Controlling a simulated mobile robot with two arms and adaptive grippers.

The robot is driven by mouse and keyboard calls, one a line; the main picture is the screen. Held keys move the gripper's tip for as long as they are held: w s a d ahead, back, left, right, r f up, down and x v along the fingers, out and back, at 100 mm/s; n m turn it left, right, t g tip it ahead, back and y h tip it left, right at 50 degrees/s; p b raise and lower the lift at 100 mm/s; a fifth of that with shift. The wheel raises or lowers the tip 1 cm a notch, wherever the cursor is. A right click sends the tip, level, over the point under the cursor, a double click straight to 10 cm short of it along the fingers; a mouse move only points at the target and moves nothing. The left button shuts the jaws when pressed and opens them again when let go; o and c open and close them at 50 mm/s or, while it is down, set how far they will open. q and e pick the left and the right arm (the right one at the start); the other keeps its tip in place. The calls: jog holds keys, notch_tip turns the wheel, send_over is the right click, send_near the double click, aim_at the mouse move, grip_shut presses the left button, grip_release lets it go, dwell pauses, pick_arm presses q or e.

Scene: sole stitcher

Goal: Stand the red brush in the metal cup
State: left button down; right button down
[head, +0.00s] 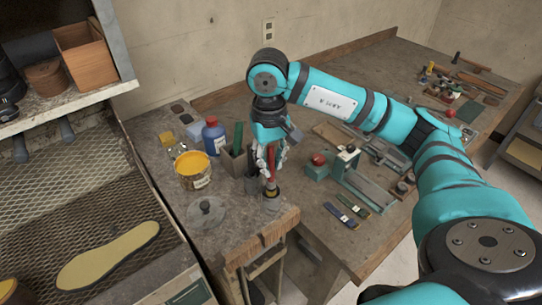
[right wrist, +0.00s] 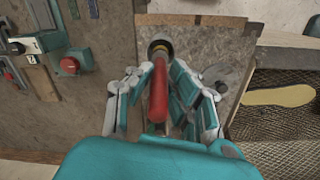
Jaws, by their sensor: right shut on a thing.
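The red brush (head: 271,163) is held upright in my right gripper (head: 270,158), whose fingers are closed around the handle. It also shows in the right wrist view (right wrist: 158,92), between the fingers of the gripper (right wrist: 160,90). The metal cup (head: 271,204) stands near the bench's front edge, directly under the brush. In the right wrist view the brush's ferrule end overlaps the mouth of the cup (right wrist: 150,50). I cannot tell how deep the tip sits or whether it touches the bottom. My left gripper is out of view.
A yellow paint tin (head: 193,172), a blue bottle (head: 214,137) and a grey lid (head: 206,212) are left of the cup. A grey holder (head: 234,163) stands just behind. A clamp with a red knob (head: 319,160) and several strips lie right. Bare bench lies between.

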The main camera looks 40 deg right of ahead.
aim_at(271, 180)
notch_tip(271, 180, down, 2)
jog(key=shift+f+b, duration=0.1)
jog(key=shift+b, duration=0.4)
jog(key=shift+f+b, duration=0.4)
jog(key=shift+b, duration=0.2)
jog(key=c, duration=1.2)
grip_release()
jog(key=shift+o, duration=0.2)
notch_tip(271, 180, up, 12)
jog(key=shift+w+a+r, duration=0.1)
jog(key=shift+a, duration=0.05)
